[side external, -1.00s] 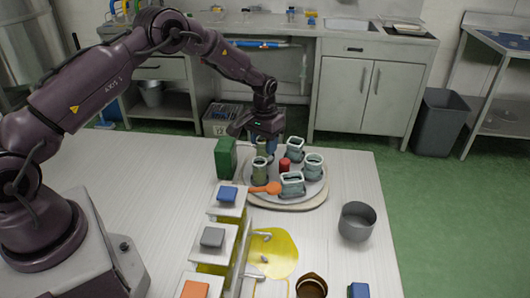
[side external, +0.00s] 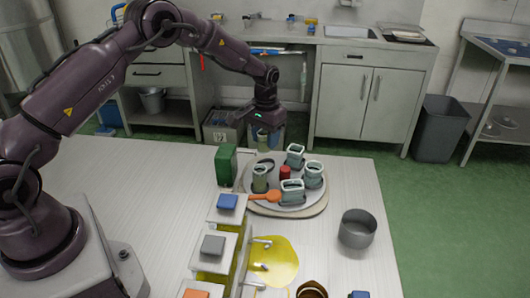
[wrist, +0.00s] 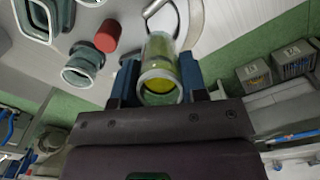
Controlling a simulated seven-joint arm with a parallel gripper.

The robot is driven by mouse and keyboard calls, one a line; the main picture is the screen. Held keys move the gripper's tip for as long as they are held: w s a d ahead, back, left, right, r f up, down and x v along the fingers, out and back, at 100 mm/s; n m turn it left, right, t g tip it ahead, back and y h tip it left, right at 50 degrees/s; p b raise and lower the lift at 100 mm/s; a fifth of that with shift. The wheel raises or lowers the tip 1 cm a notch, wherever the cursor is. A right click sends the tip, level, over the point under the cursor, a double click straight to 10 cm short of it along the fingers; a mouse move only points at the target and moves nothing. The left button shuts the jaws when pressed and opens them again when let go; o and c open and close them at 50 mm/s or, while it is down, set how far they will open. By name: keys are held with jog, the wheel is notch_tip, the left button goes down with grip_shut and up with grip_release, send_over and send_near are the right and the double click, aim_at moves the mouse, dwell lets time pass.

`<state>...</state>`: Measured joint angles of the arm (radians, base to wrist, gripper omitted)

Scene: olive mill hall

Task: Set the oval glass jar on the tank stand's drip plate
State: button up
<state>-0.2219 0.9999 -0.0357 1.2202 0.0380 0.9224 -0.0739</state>
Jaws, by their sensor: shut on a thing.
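My gripper (side external: 265,130) is shut on a greenish glass jar (side external: 264,144), held above the far edge of the round tray. In the wrist view the jar (wrist: 160,70) sits between my two blue fingers, its round or oval rim facing the camera; its exact shape is hard to tell. The tank stand (side external: 212,266), with blue-, grey- and orange-topped tanks and small taps, stands at the front of the table. A flat yellow patch (side external: 282,252) lies beside the taps; I cannot tell whether it is a drip plate.
The tray (side external: 300,211) holds several other glass jars (side external: 313,172), a red cylinder (side external: 285,173) and an orange scoop-like thing (side external: 266,197). A green block (side external: 226,165) stands left of the tray, close to the stand. A grey pot (side external: 357,232) stands to the right.

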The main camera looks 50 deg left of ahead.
jog(key=shift+m, duration=0.8)
jog(key=d, duration=0.7)
jog(key=shift+w+d+r, duration=0.25)
jog(key=shift+w+r, duration=0.05)
jog(key=shift+r, duration=0.05)
jog(key=shift+n, duration=0.8)
jog(key=s+d+f, duration=0.1)
jog(key=s+d, duration=0.2)
jog(key=d, duration=0.4)
jog(key=s+d+f, duration=0.1)
jog(key=s+d, duration=0.3)
jog(key=d, duration=0.3)
jog(key=s+d, duration=0.4)
jog(key=d, duration=0.3)
jog(key=shift+s+d+f, duration=0.1)
jog(key=shift+d+f, duration=0.25)
jog(key=shift+f, duration=2.55)
jog(key=shift+f, duration=0.35)
